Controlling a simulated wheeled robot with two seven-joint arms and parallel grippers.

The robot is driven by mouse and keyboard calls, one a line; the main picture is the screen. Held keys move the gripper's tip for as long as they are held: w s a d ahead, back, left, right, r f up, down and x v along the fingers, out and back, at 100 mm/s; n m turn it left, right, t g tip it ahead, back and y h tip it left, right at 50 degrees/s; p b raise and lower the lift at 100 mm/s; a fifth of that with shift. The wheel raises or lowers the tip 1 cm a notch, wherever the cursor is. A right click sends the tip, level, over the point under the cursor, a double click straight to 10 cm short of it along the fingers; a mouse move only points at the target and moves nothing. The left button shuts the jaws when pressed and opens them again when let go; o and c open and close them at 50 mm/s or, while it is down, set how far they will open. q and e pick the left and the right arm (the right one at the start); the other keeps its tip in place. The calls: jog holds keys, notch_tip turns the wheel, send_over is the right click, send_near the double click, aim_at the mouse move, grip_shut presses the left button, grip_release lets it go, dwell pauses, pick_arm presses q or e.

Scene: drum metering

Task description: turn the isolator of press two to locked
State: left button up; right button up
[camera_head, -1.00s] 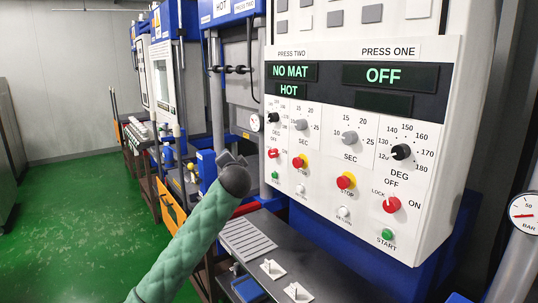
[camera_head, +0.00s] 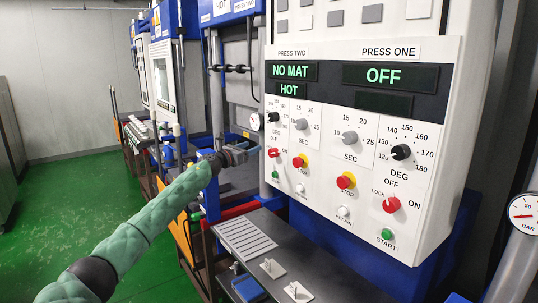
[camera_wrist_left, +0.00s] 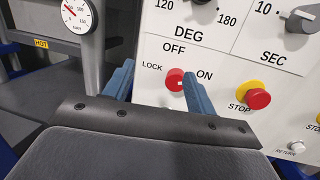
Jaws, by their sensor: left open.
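The isolator of press two is a small red knob (camera_head: 272,152) at the left edge of the white control panel. In the left wrist view the red knob (camera_wrist_left: 174,79) has LOCK at its left, OFF above and ON at its right. A small white mark shows on its right side, toward ON. My left gripper (camera_head: 244,152) is just left of the knob. In the left wrist view its blue fingers (camera_wrist_left: 158,68) are apart, with the knob between them in the picture, nearer the right finger. I see no contact. My right gripper is not in view.
Press two's yellow-and-red stop button (camera_wrist_left: 257,97) is right of the isolator. Press one's red isolator (camera_head: 392,204) is farther right on the panel. A grey shelf (camera_head: 300,255) lies below. A gauge (camera_wrist_left: 77,14) on a post stands left. Press two's display (camera_head: 291,71) reads NO MAT.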

aim_at(271, 153)
pick_arm(q)
jog(key=d+f+m+g, duration=0.1)
jog(key=d, duration=0.1)
jog(key=w+d+f+m+g+p, duration=0.1)
jog(key=d+m, duration=0.1)
jog(key=w+d+f+m+g+h+p, duration=0.1)
jog(key=d+m, duration=0.1)
jog(key=d, duration=0.1)
jog(key=shift+w+d+f, duration=0.1)
jog(key=shift+w+d, duration=0.2)
jog(key=shift+d, duration=0.15)
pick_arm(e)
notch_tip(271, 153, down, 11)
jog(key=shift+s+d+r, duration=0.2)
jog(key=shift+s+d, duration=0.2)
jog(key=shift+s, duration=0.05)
pick_arm(q)
jog(key=c, duration=1)
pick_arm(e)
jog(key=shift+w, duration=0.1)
